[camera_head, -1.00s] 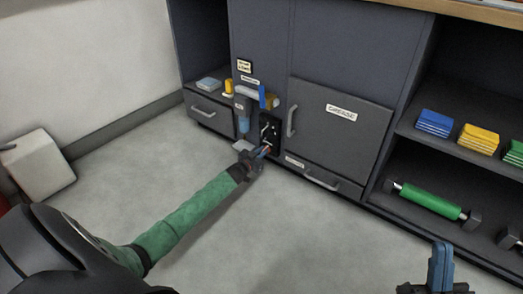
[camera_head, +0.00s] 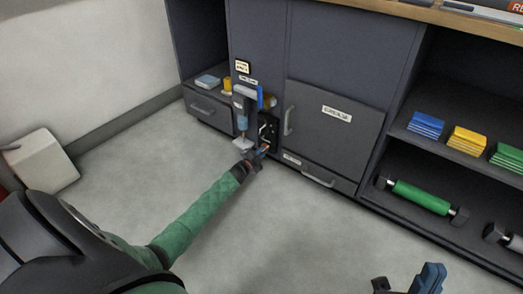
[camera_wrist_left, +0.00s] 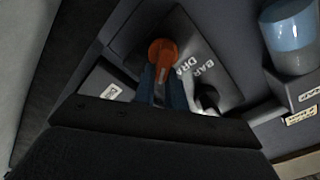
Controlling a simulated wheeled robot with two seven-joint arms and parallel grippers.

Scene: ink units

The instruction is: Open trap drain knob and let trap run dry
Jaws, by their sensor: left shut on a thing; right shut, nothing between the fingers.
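My left gripper (camera_head: 264,150) reaches low to a dark panel (camera_head: 267,128) on the cabinet front. It is shut on an orange-red knob (camera_wrist_left: 162,50), seen between its blue fingertips in the left wrist view. Lettering that reads partly "BAR DRA" is beside the knob. The trap, a cup with blue liquid (camera_head: 242,122), hangs to the left of the panel; it also shows in the left wrist view (camera_wrist_left: 292,30). A thin brownish streak shows under the trap, above a small pale tray (camera_head: 243,145). My right gripper (camera_head: 428,278) is shut and empty at the bottom right.
A closed "GREASE" door (camera_head: 333,128) with a handle is right of the panel. Open shelves at right hold blue (camera_head: 425,125), yellow (camera_head: 468,141) and green stacks and a green roller (camera_head: 422,197). A drawer (camera_head: 210,110) is at left. The floor in front is clear.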

